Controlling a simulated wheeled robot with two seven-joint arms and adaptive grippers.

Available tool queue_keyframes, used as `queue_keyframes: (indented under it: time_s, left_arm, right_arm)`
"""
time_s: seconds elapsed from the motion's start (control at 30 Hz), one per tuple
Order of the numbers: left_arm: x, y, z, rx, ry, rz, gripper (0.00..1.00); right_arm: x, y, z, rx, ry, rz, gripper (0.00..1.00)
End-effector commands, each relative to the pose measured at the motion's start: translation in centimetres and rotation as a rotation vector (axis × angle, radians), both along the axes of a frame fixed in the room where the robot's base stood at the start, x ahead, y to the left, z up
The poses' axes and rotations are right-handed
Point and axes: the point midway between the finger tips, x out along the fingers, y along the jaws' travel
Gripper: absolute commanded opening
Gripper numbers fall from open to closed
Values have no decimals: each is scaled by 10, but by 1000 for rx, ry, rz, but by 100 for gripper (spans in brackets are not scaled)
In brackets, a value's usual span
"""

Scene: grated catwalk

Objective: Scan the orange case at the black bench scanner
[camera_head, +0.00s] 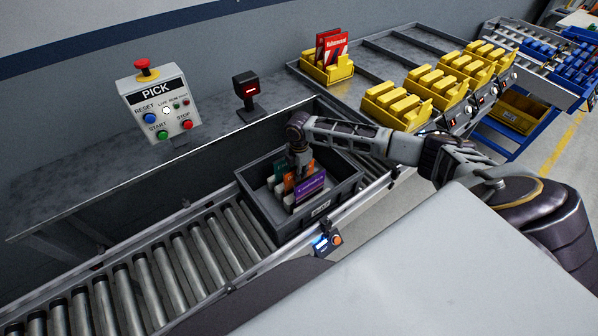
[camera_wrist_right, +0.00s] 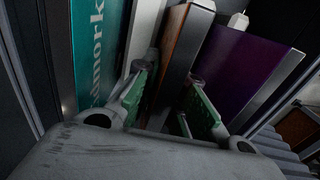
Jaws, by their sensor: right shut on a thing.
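The orange case (camera_head: 289,182) stands on edge in a dark grey tote (camera_head: 264,213) on the roller conveyor. My right gripper (camera_head: 299,168) reaches down into the tote from above. In the right wrist view, its green-padded fingers (camera_wrist_right: 172,108) are shut on the orange case (camera_wrist_right: 178,55), one on each side. A teal case (camera_wrist_right: 98,50) stands to the left and a purple case (camera_wrist_right: 240,65) to the right. The black bench scanner (camera_head: 246,88) stands on the grey bench behind the tote, with a red light on its face. My left gripper is not in view.
A PICK button box (camera_head: 158,103) stands on the bench left of the scanner. Yellow bins (camera_head: 397,106) and a yellow holder with red cases (camera_head: 328,65) stand on the right-hand table. The rollers (camera_head: 165,275) left of the tote are empty.

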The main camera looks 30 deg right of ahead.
Motion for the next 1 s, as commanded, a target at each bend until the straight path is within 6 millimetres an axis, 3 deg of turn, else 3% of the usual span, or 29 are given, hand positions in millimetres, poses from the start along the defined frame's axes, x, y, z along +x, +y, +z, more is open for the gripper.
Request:
queue_keyframes:
  time_s: [0.27, 0.3, 0.43, 1.0]
  left_arm:
    - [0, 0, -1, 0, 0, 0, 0]
    - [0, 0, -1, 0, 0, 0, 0]
    - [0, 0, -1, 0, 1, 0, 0]
    - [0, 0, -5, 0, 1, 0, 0]
  right_arm:
    - [0, 0, -2, 1, 0, 0, 0]
    - [0, 0, -2, 1, 0, 0, 16]
    - [0, 0, -2, 0, 0, 0, 32]
    - [0, 0, -3, 0, -1, 0, 34]
